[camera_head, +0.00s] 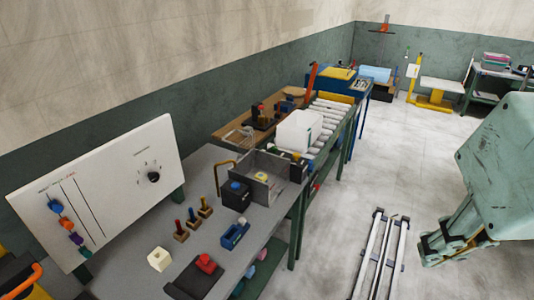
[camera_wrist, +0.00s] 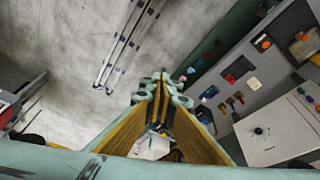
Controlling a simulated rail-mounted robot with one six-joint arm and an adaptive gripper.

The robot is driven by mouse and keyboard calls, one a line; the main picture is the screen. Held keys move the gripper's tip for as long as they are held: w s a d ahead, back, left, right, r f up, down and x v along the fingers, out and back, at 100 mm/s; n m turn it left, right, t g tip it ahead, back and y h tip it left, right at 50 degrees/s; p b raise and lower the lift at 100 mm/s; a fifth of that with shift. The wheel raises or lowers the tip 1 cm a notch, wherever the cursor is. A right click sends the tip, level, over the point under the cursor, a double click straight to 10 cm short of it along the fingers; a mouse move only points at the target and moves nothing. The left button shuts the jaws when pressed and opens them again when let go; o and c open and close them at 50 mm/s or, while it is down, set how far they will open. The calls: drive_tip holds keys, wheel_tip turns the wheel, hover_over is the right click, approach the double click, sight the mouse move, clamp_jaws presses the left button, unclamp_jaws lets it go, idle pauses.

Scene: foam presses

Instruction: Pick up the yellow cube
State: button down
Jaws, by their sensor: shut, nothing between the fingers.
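A pale yellow, cream-looking cube (camera_head: 160,259) sits on the grey bench (camera_head: 205,262) at its near end, left of a red-topped block. It also shows as a small pale block in the wrist view (camera_wrist: 253,84). My gripper (camera_wrist: 160,76) is shut and empty, with its fingertips together in the wrist view. In the head view my gripper (camera_head: 432,250) is at the right, over the floor and well apart from the bench and cube. A small yellowish piece (camera_head: 261,177) lies inside a grey open box (camera_head: 268,190).
A red-topped block (camera_head: 206,264), a blue holder (camera_head: 235,235), wooden pegs (camera_head: 192,222) and a black block (camera_head: 235,197) share the bench. A white panel (camera_head: 105,190) with a dial stands behind. A roller conveyor (camera_head: 325,118) lies beyond. Floor rails (camera_head: 378,258) run beside open floor.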

drive_tip(key=c, duration=2)
unclamp_jaws()
